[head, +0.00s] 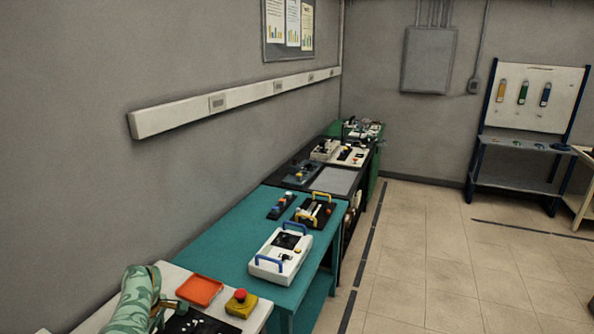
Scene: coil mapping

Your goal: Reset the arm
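A green patterned sleeve-like part (133,300), apparently my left arm, comes in at the bottom left over the nearest white table. Small dark and brass-coloured parts at its end look like my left gripper (168,306). They are too small and partly hidden to show whether the fingers are open or shut, and I see nothing clearly held. My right arm and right gripper are not in view.
The nearest table holds an orange tray (199,291) and a yellow box with a red button (241,303). A teal table (225,248) beyond bears a white device with blue handles (281,255). A blue-framed rack (525,135) stands far right. The tiled floor (440,250) is clear.

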